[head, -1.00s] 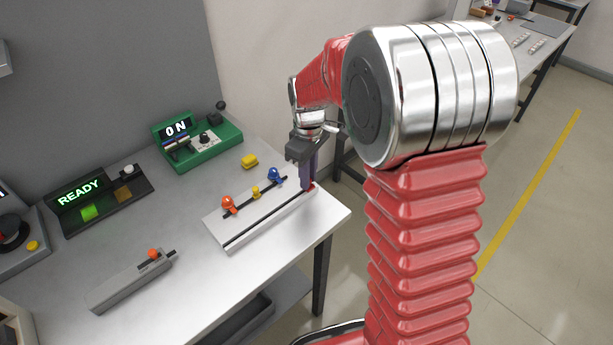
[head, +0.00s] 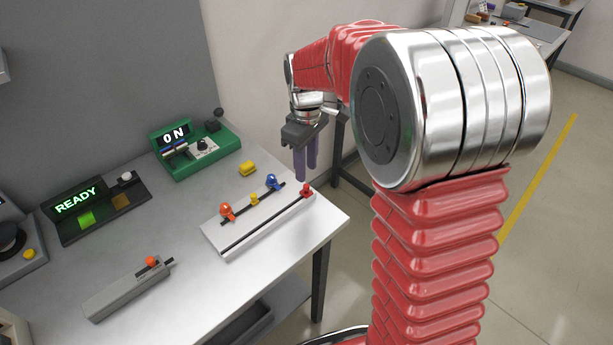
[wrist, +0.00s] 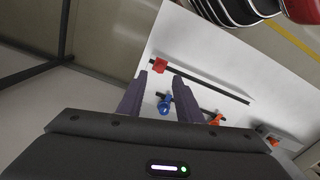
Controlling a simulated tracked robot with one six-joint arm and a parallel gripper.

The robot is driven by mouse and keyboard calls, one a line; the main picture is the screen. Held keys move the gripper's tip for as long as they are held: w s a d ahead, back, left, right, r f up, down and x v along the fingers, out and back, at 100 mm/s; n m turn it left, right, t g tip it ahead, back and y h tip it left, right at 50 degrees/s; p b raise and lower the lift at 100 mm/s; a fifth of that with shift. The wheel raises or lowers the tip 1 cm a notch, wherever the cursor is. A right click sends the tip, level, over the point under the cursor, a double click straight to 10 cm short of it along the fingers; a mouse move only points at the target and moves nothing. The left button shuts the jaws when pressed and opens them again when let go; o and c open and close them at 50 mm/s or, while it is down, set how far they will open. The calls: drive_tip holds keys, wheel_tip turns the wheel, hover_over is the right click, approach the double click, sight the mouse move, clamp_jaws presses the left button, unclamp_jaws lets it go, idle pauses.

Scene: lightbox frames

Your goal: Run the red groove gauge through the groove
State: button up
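The red groove gauge (head: 306,190) sits at the far right end of the long dark groove (head: 265,220) in the white block (head: 240,246). It also shows in the wrist view (wrist: 160,66), at the left end of the groove there. My gripper (head: 306,173) hangs just above and beyond the gauge, with its purple fingers pointing down. In the wrist view the two fingers (wrist: 160,77) stand apart with nothing held between them, and the gauge appears just past the gap between their tips.
A second, shorter slot on the block carries orange (head: 227,211), yellow (head: 254,199) and blue (head: 272,181) pieces.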

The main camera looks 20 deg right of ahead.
sight(306, 184)
wheel_tip(306, 184, up, 7)
drive_tip(key=shift+r, duration=0.15)
drive_tip(key=shift+m, duration=0.3)
idle(0.4)
drive_tip(key=s+r+m+t, duration=0.2)
drive_tip(key=s+m+t, duration=0.3)
drive_tip(key=s, duration=1.9)
drive_tip(key=shift+s+a+r+m+t, duration=0.2)
drive_tip(key=shift+a+m+t, duration=0.1)
drive_tip(key=shift+m, duration=1.2)
drive_tip(key=shift+w, duration=0.1)
idle(1.6)
